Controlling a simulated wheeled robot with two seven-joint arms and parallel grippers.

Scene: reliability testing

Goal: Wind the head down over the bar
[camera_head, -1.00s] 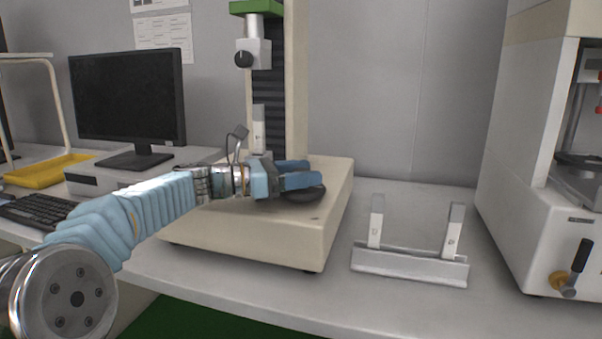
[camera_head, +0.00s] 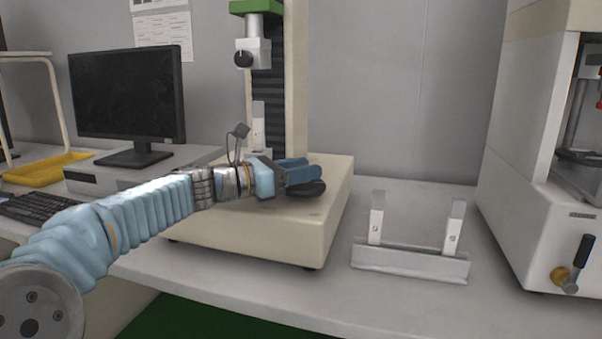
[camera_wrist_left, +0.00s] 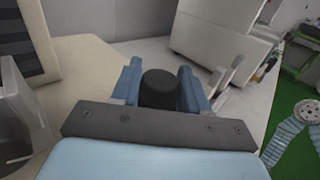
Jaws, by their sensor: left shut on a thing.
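The testing machine's head is a green crosshead (camera_head: 255,7) with a silver clamp (camera_head: 253,54) and a black knob, high on the column. A pale upright bar (camera_head: 258,125) stands below it on the cream base (camera_head: 255,232), with a clear gap between bar and clamp. A round black hand knob (camera_head: 309,188) is on the base. It also shows in the left wrist view (camera_wrist_left: 160,87), between the two blue fingers. My left gripper (camera_head: 297,173) is shut on this knob. Its fingers hide part of the knob.
A silver rack (camera_head: 410,262) with two upright bars stands right of the base. Another white machine (camera_head: 535,220) stands at the far right. A monitor (camera_head: 127,95), keyboard (camera_head: 38,207) and yellow tray (camera_head: 48,169) are on the left. The bench front between base and rack is clear.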

